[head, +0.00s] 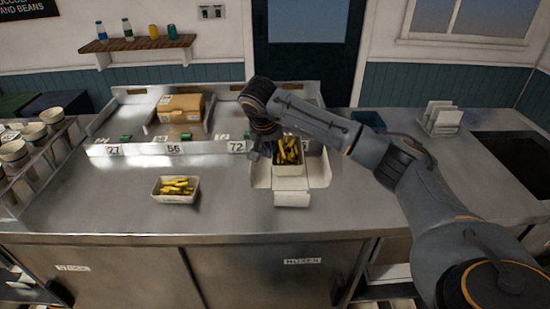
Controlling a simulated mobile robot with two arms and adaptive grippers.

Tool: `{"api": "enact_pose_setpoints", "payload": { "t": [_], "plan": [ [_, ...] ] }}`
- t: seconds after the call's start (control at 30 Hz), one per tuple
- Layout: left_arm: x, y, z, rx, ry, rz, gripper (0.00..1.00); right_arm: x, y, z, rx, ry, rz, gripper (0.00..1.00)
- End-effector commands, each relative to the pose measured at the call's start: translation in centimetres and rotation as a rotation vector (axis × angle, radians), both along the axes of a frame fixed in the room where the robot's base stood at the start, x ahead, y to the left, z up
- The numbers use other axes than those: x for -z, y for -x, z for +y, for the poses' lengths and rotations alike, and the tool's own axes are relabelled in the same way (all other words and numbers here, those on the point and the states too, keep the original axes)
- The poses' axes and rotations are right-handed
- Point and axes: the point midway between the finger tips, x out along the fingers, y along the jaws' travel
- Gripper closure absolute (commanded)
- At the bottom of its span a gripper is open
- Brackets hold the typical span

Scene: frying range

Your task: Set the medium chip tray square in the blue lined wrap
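A tray of yellow chips (288,168) is at the back part of an open pale wrap (291,199) on the steel counter. The wrap's flaps spread to the left, right and front. Its blue lining does not show clearly. My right gripper (264,152) points down at the left edge of this tray. Its fingers are small and partly hidden, so I cannot tell whether they hold the rim. I cannot tell whether the tray rests flat on the wrap. A second pale tray of chips (176,197) stands on the counter to the left. My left gripper is out of view.
A brown carton (181,107) stands in a bay at the back, behind numbered labels 27, 56 and 72. Several cups (33,133) sit in a rack at far left. A white holder (441,118) and dark sink (515,160) are at right. Counter between trays is clear.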

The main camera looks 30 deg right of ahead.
Motion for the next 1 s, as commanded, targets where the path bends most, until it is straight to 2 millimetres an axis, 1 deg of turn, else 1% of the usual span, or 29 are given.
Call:
{"api": "enact_pose_setpoints", "payload": {
  "t": [0.03, 0.17, 0.2, 0.3, 0.4, 0.77, 0.8, 0.9, 1.0],
  "plan": [
    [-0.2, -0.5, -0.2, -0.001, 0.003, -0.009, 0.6, 0.1, 0.0, -0.2, 0.0, -0.001, -0.002, 1.0],
    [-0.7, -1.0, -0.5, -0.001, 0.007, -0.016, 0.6, 1.3, 0.2, -1.2, 0.001, 0.0, 0.003, 1.0],
    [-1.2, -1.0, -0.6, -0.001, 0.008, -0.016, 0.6, 1.9, 0.2, -1.0, -0.001, -0.001, 0.004, 1.0],
    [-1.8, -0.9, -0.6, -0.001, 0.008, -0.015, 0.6, 3.3, 0.2, -1.0, 0.0, -0.001, 0.003, 1.0],
    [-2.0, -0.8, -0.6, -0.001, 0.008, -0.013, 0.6, 4.0, 0.1, -1.0, 0.0, -0.001, 0.0, 1.0],
    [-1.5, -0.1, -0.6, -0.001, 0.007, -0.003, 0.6, 4.5, 0.1, -1.0, 0.0, 0.001, -0.001, 1.0],
    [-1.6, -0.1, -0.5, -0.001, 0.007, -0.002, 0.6, 4.4, 0.1, -1.0, 0.0, 0.0, 0.0, 0.91],
    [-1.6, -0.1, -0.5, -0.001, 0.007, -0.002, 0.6, 4.4, 0.1, -1.0, 0.0, 0.0, 0.0, 0.72],
    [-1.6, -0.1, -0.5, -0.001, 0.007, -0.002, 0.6, 4.4, 0.1, -1.0, 0.0, 0.0, 0.0, 0.72]
  ]
}}
